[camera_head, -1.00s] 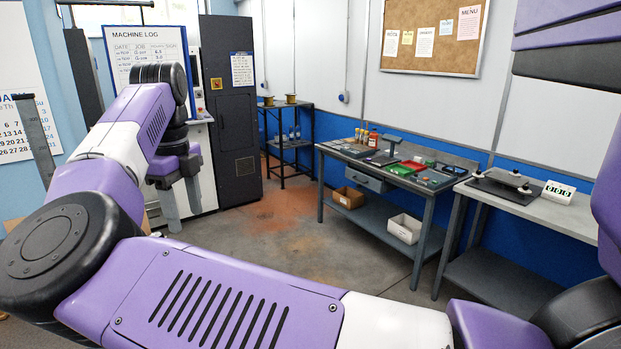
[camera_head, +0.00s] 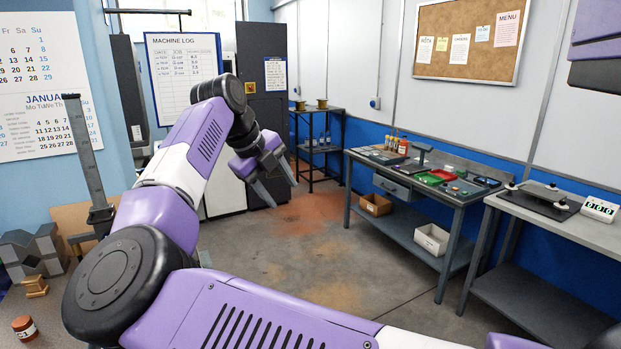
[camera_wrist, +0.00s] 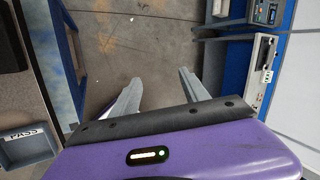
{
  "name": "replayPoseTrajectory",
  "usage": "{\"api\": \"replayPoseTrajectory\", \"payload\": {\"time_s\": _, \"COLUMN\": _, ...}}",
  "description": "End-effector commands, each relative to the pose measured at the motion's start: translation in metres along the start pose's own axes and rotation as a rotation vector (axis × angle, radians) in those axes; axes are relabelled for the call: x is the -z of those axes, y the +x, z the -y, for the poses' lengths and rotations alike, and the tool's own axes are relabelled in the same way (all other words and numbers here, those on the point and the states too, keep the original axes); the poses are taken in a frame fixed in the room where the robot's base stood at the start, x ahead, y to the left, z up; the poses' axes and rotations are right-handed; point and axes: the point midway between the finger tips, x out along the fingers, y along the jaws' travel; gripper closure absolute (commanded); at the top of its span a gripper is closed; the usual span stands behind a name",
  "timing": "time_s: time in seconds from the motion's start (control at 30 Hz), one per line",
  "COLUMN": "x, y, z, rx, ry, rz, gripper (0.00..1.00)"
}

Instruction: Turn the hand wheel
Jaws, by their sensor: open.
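No hand wheel can be made out in either view; part of the room lies behind my arm. My gripper (camera_head: 279,190) hangs in the open air left of the middle in the head view, its two grey fingers pointing down and apart. In the wrist view my gripper (camera_wrist: 159,80) shows both fingers spread, with only floor between them. Nothing is held.
A dark cabinet (camera_head: 265,109) stands behind my gripper. A workbench (camera_head: 447,194) with small trays and a side bench (camera_head: 573,226) line the right wall. At left are grey blocks (camera_head: 25,252) and a small jar (camera_head: 25,328). The middle floor (camera_head: 330,255) is clear.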

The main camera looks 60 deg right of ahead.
Motion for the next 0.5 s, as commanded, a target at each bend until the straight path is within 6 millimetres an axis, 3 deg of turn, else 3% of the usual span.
{"api": "replayPoseTrajectory", "payload": {"time_s": 0.3, "x": 0.025, "y": 0.014, "z": 0.046, "rx": 0.23, "ry": 0.103, "rz": -0.045, "gripper": 0.47}}
{"api": "replayPoseTrajectory", "payload": {"time_s": 0.5, "x": 0.034, "y": 0.015, "z": 0.061, "rx": 0.317, "ry": 0.135, "rz": -0.057, "gripper": 0.47}}
